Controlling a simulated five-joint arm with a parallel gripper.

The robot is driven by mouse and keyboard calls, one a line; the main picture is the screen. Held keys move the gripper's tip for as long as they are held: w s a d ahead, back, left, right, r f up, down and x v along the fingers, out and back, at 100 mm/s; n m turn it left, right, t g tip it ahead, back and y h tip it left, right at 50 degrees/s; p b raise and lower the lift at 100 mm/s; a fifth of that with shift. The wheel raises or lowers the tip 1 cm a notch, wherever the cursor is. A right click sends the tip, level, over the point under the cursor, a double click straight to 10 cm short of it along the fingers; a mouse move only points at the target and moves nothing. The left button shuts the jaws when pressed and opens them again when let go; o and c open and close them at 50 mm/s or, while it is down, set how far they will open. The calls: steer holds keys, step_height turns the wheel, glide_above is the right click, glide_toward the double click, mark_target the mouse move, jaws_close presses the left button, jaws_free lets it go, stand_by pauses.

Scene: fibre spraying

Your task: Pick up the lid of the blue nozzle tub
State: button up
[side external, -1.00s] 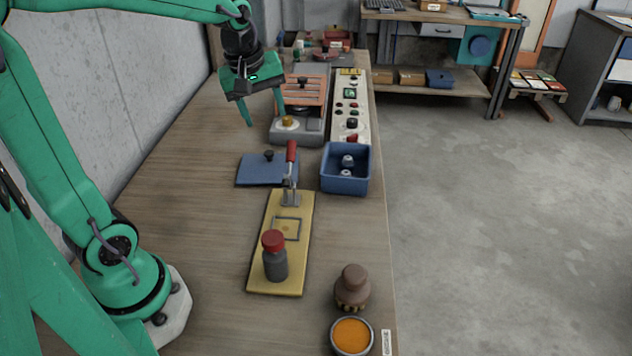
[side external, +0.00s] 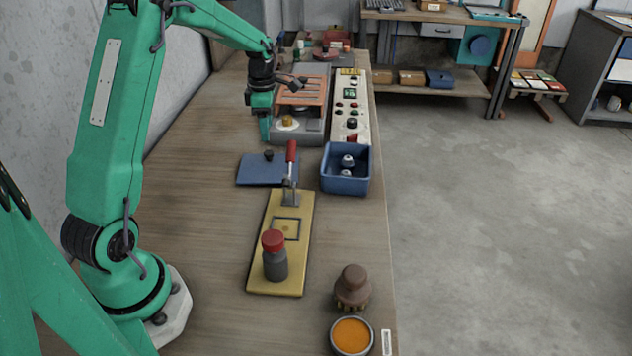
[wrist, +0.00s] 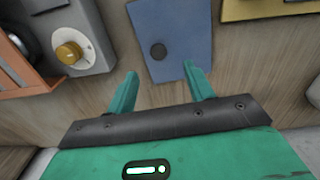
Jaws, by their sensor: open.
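The blue lid (side external: 262,170) lies flat on the bench, beside the open blue nozzle tub (side external: 345,186), with a dark round knob (side external: 268,155) on top. The tub holds a few small grey nozzles. My gripper (side external: 265,130) is above the bench, behind the lid, pointing down. In the wrist view the lid (wrist: 180,48) and its knob (wrist: 158,51) lie ahead of my gripper (wrist: 160,82), with the knob roughly in line with the gap. The two green fingers are apart with nothing between them.
A grey machine with a yellow knob (side external: 288,121) and a control panel (side external: 349,110) stand behind the lid. A red-handled clamp (side external: 291,170) on a yellow board (side external: 272,260) stands close in front, with a red-capped bottle (side external: 274,256). The bench left of the lid is clear.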

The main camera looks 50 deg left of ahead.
mark_target(269, 152)
steer(key=shift+a+f, duration=0.2)
steer(key=shift+f, duration=1.3)
steer(key=shift+f, duration=0.1)
steer(key=shift+w+f, duration=0.1)
steer(key=shift+f, duration=2.4)
steer(key=c, duration=1.1)
